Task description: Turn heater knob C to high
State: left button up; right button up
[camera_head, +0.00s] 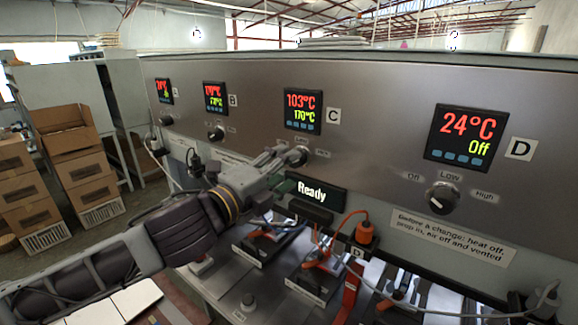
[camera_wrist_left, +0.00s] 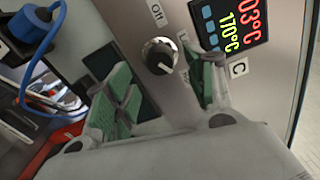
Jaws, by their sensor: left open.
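Heater knob C (camera_head: 298,156) is a round dark knob on the steel panel, below display C (camera_head: 303,109), which reads 103°C over 170°C. My left gripper (camera_head: 280,168) is at the panel, partly covering the knob's lower left. In the left wrist view, knob C (camera_wrist_left: 159,56) lies ahead, between the lines of the green-padded fingers of my left gripper (camera_wrist_left: 163,85). The fingers are apart and there is a gap between them and the knob. My right gripper is not in view.
Knob D (camera_head: 442,198) and display D (camera_head: 464,136), reading 24°C and Off, are to the right. Knob B (camera_head: 216,133) is to the left. A Ready sign (camera_head: 312,192) is below knob C. An orange plug (camera_head: 365,233) and cables stand below the panel.

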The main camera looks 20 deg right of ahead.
pick_arm(q)
jog(key=v, duration=0.7)
jog(key=shift+s+a, duration=0.15)
jog(key=shift+a, duration=0.1)
jog(key=shift+f, duration=0.2)
dwell(0.4)
